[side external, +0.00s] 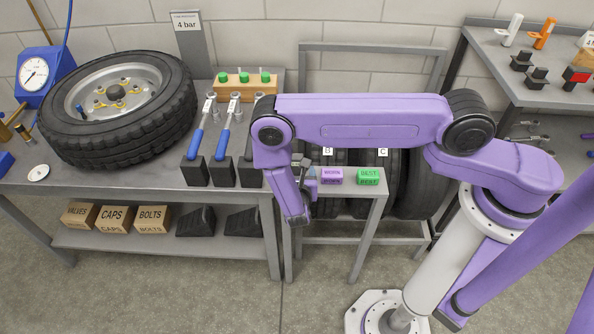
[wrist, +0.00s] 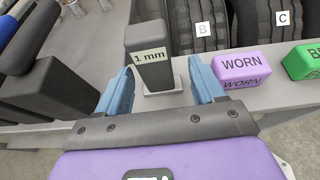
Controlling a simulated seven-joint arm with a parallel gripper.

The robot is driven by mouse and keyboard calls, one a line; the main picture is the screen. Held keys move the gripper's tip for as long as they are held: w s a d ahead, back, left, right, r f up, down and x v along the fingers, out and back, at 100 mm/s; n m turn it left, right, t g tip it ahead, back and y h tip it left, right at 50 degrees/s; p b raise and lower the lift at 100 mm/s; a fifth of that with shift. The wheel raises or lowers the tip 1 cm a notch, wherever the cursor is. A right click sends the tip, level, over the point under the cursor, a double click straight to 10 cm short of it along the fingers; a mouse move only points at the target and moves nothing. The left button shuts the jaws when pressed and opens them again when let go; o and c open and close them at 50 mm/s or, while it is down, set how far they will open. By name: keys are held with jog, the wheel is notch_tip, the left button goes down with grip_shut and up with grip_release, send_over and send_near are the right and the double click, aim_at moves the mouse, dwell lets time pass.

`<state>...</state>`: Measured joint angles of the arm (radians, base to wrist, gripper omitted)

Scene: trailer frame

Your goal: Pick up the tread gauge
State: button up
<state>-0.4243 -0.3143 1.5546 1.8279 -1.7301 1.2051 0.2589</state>
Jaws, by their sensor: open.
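A dark grey upright block labelled "1 mm" (wrist: 150,70), which looks to be the tread gauge, stands on a small pale base on the grey shelf. In the wrist view my gripper (wrist: 160,66) is open, with one blue finger on each side of the gauge. I see no clear contact between fingers and gauge. In the side external view my gripper (side external: 311,176) is low over the small shelf, left of the WORN block, and the arm hides most of the gauge there.
A purple WORN block (side external: 330,176) and a green BEST block (side external: 369,176) sit close to the right. Tires marked B and C (side external: 405,190) stand behind. Black stands with blue-handled tools (side external: 223,172) are at the left. A large tire (side external: 60,140) lies on the bench.

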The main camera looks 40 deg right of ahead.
aim_at(297, 159)
jog(key=shift+x, duration=2.25)
jog(key=shift+w+a, duration=0.15)
grip_shut()
jog(key=shift+r, duration=0.1)
jog(key=shift+r, duration=0.5)
notch_tip(297, 159, up, 2)
jog(key=shift+r, duration=0.1)
jog(key=s+d+r, duration=0.2)
jog(key=s+r, duration=0.8)
jog(key=s, duration=0.3)
jog(key=shift+s, duration=0.4)
